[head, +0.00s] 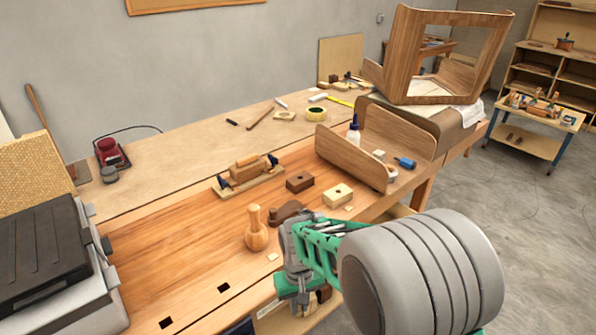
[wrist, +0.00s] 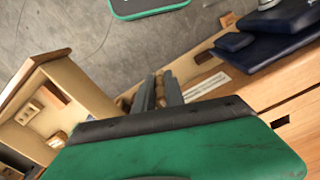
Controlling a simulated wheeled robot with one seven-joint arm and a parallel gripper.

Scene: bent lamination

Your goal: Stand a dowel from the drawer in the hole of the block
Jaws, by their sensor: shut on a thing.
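A pale wooden block (head: 338,196) with a dark hole in its top lies on the bench near its right edge. A dark brown block (head: 300,182), also with a hole, lies just left of it. My gripper (head: 293,288) is low at the bench's front edge, beside a pale wooden drawer-like part with a white label (head: 270,309).
A wooden mallet-shaped piece (head: 256,232), a brown rounded piece (head: 287,211) and a clamped wooden assembly (head: 248,173) stand on the bench. A bent wood panel (head: 350,158) is at the right. In the wrist view an open pale compartment (wrist: 92,88) holds small wooden pieces.

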